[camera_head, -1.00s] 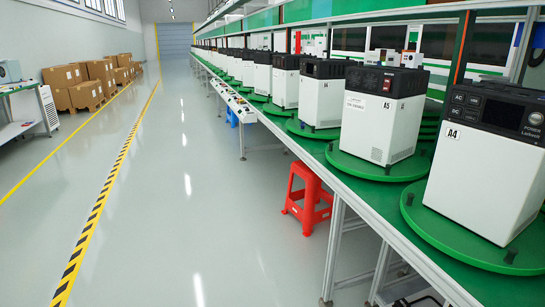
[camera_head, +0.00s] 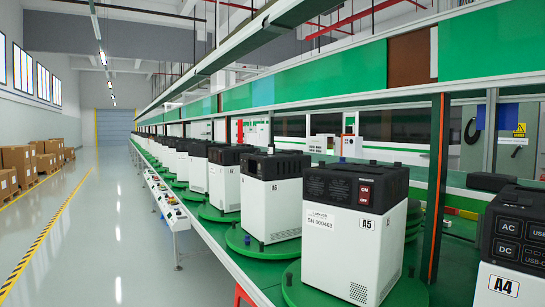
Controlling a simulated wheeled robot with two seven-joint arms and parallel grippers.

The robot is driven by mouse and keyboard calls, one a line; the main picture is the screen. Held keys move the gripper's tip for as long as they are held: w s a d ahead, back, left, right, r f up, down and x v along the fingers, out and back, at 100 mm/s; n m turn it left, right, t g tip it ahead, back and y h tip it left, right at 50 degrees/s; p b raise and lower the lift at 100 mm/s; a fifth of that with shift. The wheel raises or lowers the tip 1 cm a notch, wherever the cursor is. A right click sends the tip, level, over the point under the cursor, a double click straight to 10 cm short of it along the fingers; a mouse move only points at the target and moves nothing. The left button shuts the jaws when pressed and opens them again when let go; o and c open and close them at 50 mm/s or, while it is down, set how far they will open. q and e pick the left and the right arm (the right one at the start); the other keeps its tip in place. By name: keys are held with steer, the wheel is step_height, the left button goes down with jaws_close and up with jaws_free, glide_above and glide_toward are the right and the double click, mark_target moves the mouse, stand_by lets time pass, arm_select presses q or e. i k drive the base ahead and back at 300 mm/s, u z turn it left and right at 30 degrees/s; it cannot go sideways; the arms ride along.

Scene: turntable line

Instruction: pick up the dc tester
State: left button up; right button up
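Several white box units with black tops stand in a row along the green line. The nearest, labelled A4 (camera_head: 502,282), is cut off by the right edge and shows AC and DC markings on its black top. The unit labelled A5 (camera_head: 345,240) stands left of it on a round green turntable (camera_head: 300,294), with a red switch and an "SN 000463" label. The unit labelled A6 (camera_head: 270,212) stands behind it on its own turntable. I cannot tell which unit is the dc tester. Neither of my grippers is in view.
Green shelf panels (camera_head: 345,68) run above the line. A small part of a red stool (camera_head: 242,295) shows below the line's edge. Cardboard boxes (camera_head: 18,158) stand far left. The floor aisle (camera_head: 110,240) is clear.

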mark_target(271, 146)
steer(key=u, duration=0.7)
steer(key=i, duration=1.75)
steer(key=z, duration=0.45)
